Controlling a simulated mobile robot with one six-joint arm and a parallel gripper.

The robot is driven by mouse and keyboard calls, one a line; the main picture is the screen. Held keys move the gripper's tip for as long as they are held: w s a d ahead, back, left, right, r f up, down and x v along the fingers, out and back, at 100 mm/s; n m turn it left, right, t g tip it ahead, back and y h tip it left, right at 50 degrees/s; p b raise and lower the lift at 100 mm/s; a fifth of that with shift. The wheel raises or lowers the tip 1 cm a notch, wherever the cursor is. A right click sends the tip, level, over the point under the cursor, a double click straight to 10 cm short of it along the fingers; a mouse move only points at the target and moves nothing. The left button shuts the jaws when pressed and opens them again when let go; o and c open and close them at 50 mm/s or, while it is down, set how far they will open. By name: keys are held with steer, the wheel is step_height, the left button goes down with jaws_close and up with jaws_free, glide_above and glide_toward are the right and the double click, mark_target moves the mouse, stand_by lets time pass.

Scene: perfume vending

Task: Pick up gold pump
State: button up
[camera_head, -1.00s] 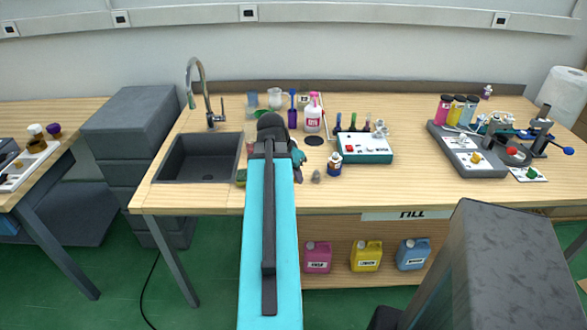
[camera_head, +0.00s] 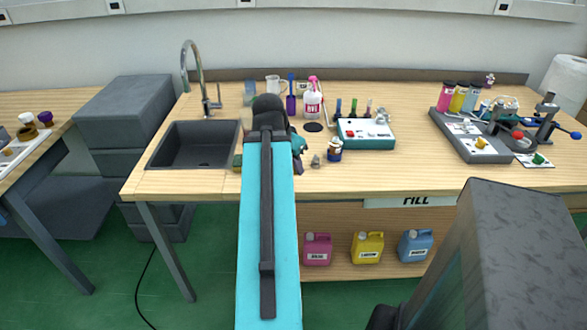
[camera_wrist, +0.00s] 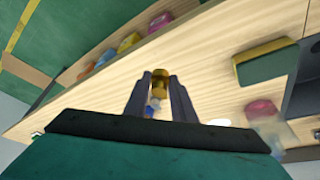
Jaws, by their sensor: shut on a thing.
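The gold pump (camera_wrist: 161,75) shows in the wrist view as a small shiny gold piece between the fingertips. My gripper (camera_wrist: 157,84) is shut on it, with one dark finger on each side. A pale bluish shape shows below the gold piece between the fingers; I cannot tell whether it belongs to the pump. In the head view my arm hides the pump, and the gripper end is over the wooden bench (camera_head: 400,180), right of the sink.
The sink (camera_head: 193,145) with a tall tap is left of my arm. A small bottle (camera_head: 335,150) and a teal-and-white box (camera_head: 365,133) stand to the right. A sponge (camera_wrist: 264,62) lies near the gripper. Coloured canisters (camera_head: 367,247) stand under the bench.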

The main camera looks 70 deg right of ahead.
mark_target(294, 172)
steer(key=shift+s+a+f+b, duration=0.15)
steer(key=shift+a+b, duration=0.35)
steer(key=shift+b, duration=1.15)
steer(key=shift+s+a+f+b, duration=0.1)
steer(key=shift+s+a+b, duration=0.25)
steer(key=shift+b, duration=1.25)
steer(key=shift+s+a+r+b, duration=0.1)
steer(key=shift+a+b, duration=0.2)
steer(key=shift+a, duration=0.25)
steer(key=shift+s+a+r+b, duration=0.2)
steer(key=shift+a+r+b, duration=0.15)
steer(key=shift+a+b, duration=0.2)
steer(key=shift+r, duration=0.1)
